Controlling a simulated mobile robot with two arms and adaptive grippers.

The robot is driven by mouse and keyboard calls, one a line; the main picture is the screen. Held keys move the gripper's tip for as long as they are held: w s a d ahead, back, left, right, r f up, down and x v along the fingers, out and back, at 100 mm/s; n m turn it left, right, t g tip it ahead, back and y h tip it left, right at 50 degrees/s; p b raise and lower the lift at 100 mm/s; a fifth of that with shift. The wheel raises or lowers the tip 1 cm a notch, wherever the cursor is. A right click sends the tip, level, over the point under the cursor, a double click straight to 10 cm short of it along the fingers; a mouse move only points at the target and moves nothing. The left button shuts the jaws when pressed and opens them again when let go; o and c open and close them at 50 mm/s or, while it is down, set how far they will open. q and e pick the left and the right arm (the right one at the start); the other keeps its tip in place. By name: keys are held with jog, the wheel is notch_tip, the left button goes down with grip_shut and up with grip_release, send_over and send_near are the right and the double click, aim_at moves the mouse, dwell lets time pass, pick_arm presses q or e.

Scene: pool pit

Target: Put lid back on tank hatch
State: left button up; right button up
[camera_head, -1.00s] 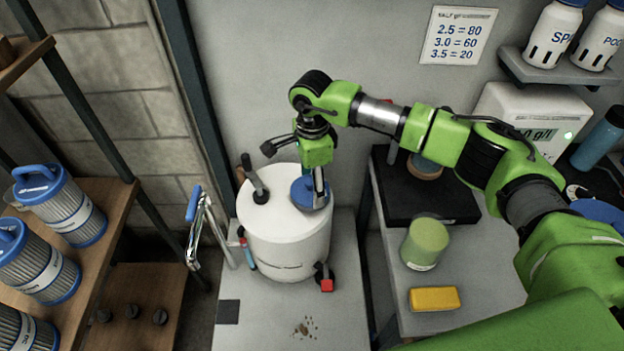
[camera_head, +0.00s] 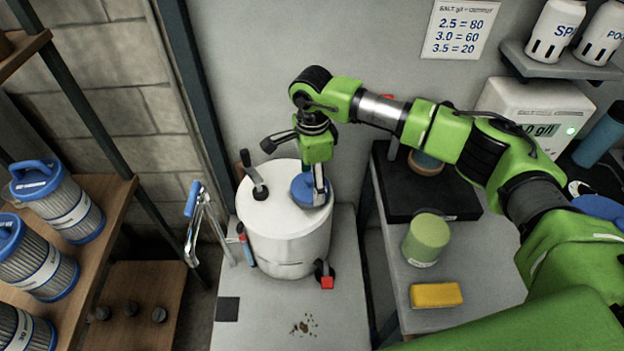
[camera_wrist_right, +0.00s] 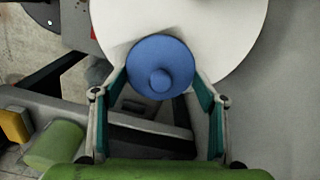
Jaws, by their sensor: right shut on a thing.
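The white round tank (camera_head: 285,240) stands upright on a grey surface, and its pale top fills the upper part of the wrist view (camera_wrist_right: 238,25). The blue round lid (camera_head: 303,192) is at the right side of the tank's top, under my right gripper (camera_head: 318,197). In the wrist view the lid (camera_wrist_right: 160,55) shows as a blue disc with a central knob, with the fingers of my right gripper (camera_wrist_right: 160,72) shut on it from both sides. The hatch opening is hidden, so I cannot tell whether the lid is seated. My left gripper is out of view.
A black handle (camera_head: 258,190) rises from the tank's top left. A red-tipped valve (camera_head: 326,280) is at its lower right. A green cup (camera_head: 427,240) and yellow sponge (camera_head: 436,295) sit on the right bench. Filter cartridges (camera_head: 60,205) stand on the left shelf.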

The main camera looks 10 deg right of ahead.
jog(key=shift+f+b, duration=0.15)
jog(key=shift+b, duration=0.85)
dwell(1.8)
jog(key=o, duration=1.7)
jog(key=shift+r+p, duration=1.45)
jog(key=shift+r, duration=2.1)
jog(key=shift+c, duration=0.4)
grip_shut()
